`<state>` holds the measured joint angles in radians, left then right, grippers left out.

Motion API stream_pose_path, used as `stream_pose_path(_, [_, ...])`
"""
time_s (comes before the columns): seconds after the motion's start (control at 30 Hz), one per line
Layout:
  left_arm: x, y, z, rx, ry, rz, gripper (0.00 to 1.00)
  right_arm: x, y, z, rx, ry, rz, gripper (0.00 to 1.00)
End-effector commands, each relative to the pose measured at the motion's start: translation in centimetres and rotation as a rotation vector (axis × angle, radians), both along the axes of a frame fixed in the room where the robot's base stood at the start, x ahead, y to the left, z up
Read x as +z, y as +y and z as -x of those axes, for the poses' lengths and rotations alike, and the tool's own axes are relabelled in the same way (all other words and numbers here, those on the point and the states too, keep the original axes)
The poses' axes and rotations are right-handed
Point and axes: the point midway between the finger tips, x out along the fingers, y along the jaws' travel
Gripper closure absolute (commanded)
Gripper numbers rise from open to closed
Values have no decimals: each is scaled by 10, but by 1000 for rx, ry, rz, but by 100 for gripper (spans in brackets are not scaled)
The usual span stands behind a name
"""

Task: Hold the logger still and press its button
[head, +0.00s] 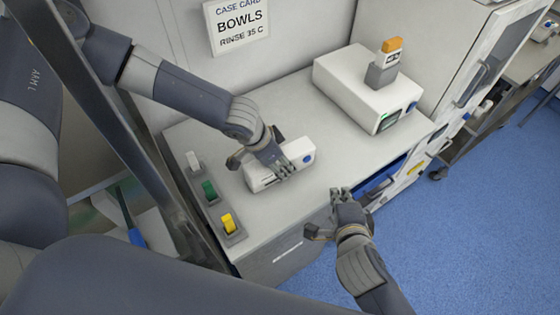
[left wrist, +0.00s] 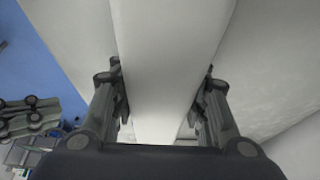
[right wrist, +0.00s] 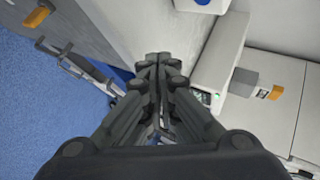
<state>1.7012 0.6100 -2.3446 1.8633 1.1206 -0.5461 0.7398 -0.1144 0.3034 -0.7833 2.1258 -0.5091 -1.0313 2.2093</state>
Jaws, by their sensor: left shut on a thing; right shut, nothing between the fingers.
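The logger is a small white box (head: 297,151) with a round blue button (head: 308,159) on its right end, lying on the counter. My left gripper (head: 284,168) is shut on the logger from above, with its fingers across the middle. In the left wrist view the white body (left wrist: 165,60) fills the space between the fingers. My right gripper (head: 341,192) is shut and empty, in front of the counter's front edge, to the lower right of the logger and apart from it. In the right wrist view the blue button (right wrist: 203,2) shows at the top edge.
A white device (head: 365,85) with a green-lit display and an orange-topped grey piece stands at the back right. A grey strip with white, green and yellow switches (head: 228,224) lies on the left. The counter (head: 285,218) is bare in front of the logger. A sign (head: 238,24) hangs behind.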

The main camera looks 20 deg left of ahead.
Motion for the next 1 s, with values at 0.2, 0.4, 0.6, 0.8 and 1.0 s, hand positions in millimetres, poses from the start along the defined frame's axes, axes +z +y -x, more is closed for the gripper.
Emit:
stream_pose_path(0.2, [0, 0, 0, 0, -1, 1, 93, 1, 13, -13, -3, 0, 2, 100])
stream_pose_path(0.4, [1, 0, 0, 0, -1, 1, 93, 0, 34, -34, -2, 1, 1, 100])
stream_pose_path(0.6, [0, 0, 0, 0, -1, 1, 93, 0, 52, -50, -4, 3, -1, 100])
stream_pose_path(0.8, [0, 0, 0, 0, -1, 1, 93, 0, 60, -59, -3, 3, 2, 100])
stream_pose_path(1.0, [0, 0, 0, 0, -1, 1, 93, 0, 62, -61, -3, 2, 2, 100])
